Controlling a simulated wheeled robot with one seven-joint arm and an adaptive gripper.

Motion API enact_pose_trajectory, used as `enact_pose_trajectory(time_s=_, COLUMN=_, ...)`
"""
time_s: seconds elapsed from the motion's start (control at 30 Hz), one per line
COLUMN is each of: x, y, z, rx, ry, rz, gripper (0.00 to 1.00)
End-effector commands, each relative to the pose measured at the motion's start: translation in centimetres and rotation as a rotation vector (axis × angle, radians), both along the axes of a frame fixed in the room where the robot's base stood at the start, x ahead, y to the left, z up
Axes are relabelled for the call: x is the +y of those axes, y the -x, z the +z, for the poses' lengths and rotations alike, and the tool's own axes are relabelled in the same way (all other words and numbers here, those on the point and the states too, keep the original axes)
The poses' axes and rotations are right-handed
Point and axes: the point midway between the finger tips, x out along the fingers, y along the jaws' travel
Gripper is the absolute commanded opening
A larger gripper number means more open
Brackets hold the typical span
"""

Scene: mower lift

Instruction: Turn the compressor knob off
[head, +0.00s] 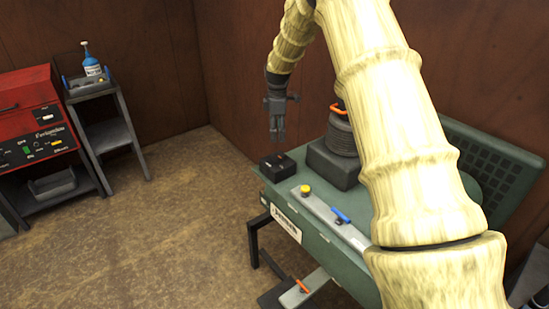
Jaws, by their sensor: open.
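The green compressor (325,250) stands at the right, partly hidden behind my arm. A small black box (278,167) with a tiny orange mark is at its far left corner. A grey plate on its top carries a round yellow knob (305,190) and a blue lever (341,215). I cannot tell which control is the compressor knob. My gripper (277,138) points down, open and empty, just above and behind the black box, apart from it.
A dark ribbed cylinder (341,135) with an orange handle stands close right of my gripper. An orange-handled part (301,286) sticks out low in front. A red machine (35,125) and a grey stand (105,130) are at left. The floor (170,230) between is clear.

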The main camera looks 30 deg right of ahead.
Motion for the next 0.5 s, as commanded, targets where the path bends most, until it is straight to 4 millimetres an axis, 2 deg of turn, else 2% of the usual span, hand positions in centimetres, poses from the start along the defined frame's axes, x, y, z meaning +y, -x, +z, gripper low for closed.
enact_pose_trajectory(time_s=0.17, x=-0.2, y=0.2, z=-1.2, rx=0.001, ry=0.0, rz=-0.003, gripper=0.63)
enact_pose_trajectory(time_s=0.5, x=-0.1, y=0.2, z=-6.1, rx=0.002, ry=0.0, rz=-0.003, gripper=0.63)
